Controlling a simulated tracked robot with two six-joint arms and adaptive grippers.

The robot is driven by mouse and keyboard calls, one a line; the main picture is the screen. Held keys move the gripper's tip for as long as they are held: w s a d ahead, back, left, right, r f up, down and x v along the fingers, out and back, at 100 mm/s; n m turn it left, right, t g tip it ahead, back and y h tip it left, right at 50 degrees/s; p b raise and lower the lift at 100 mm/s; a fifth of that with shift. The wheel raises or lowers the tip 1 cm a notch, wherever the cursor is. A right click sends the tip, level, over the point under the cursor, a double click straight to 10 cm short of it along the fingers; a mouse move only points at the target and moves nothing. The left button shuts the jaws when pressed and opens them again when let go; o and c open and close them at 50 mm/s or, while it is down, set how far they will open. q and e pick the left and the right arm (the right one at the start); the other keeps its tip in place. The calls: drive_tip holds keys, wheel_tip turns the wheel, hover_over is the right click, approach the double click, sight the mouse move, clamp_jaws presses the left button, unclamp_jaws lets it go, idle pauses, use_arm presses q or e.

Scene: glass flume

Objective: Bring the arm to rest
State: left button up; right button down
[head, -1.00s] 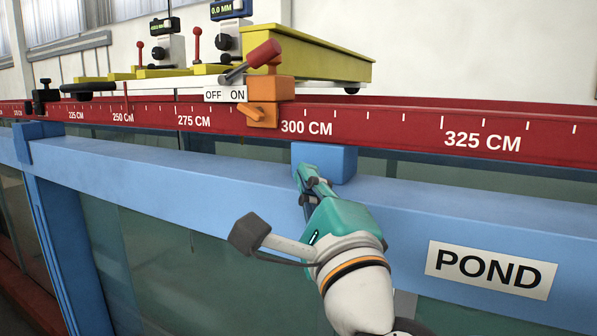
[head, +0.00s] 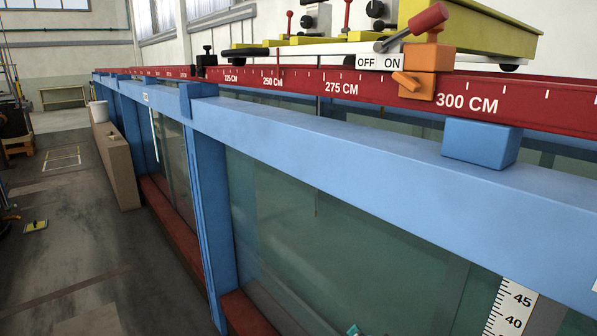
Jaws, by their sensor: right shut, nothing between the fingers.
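My right gripper (head: 354,330) shows only as a small teal piece at the bottom edge of the head view. It is low in front of the flume's glass side, below the blue top rail (head: 330,150). It is shut and holds nothing. The rest of that arm is below the picture. My left gripper is not in view.
A red scale rail (head: 300,82) runs above the blue rail and carries a yellow carriage (head: 480,35) with a red-handled lever (head: 425,20) beside an OFF/ON plate. A blue block (head: 481,143) sits on the blue rail. Open floor (head: 70,230) lies left.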

drive_tip(key=s+d+f+n+g+y, duration=0.15)
drive_tip(key=s+f+g, duration=0.35)
drive_tip(key=f, duration=0.7)
drive_tip(key=s+f+n+g+h, duration=0.1)
drive_tip(key=s+f+n+g, duration=0.15)
drive_tip(key=s+f, duration=0.6)
drive_tip(key=s+a+f+n+g+y+p, duration=0.1)
drive_tip(key=s+f+g+p, duration=0.3)
drive_tip(key=s+f, duration=0.4)
drive_tip(key=s+n, duration=0.1)
drive_tip(key=s, duration=0.3)
drive_tip(key=shift+n+g+y, duration=0.35)
drive_tip(key=shift+n, duration=0.05)
drive_tip(key=shift+w, duration=0.1)
